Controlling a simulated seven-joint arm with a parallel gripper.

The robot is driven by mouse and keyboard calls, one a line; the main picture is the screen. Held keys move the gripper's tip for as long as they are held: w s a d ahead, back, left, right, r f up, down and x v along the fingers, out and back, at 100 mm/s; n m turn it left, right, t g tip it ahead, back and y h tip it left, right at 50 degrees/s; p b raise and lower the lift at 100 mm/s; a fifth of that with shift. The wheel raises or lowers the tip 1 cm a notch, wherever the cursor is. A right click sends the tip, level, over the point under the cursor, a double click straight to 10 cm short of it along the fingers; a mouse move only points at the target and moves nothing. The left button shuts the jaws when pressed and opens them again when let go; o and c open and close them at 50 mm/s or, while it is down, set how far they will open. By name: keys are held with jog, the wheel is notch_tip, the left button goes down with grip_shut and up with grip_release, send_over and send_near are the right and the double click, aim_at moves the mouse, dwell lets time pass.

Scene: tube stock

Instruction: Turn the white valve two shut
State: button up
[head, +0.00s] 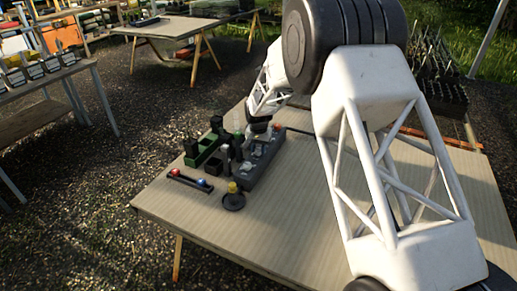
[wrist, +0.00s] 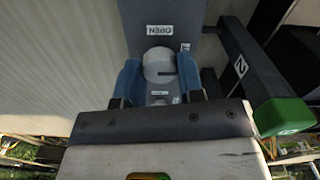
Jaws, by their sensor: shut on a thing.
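The white valve (wrist: 158,62) is a round knob on a dark grey block (wrist: 215,15) in the wrist view. A plate marked 2 (wrist: 240,67) is on a dark bar to the right. In the head view, my gripper (head: 259,128) is over the far end of the grey block (head: 262,172), partly hiding it.
A green-ended piece (wrist: 284,117) sits close right of my gripper. On the table (head: 200,225) are a green rack (head: 200,153), a dark bar with red and blue balls (head: 188,181), and a yellow-topped piece on a round base (head: 233,198). The table's front is clear.

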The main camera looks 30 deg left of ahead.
aim_at(259, 149)
jog(key=shift+w, duration=0.1)
jog(key=o, duration=0.9)
jog(key=shift+r, duration=0.1)
jog(key=shift+r, duration=3.8)
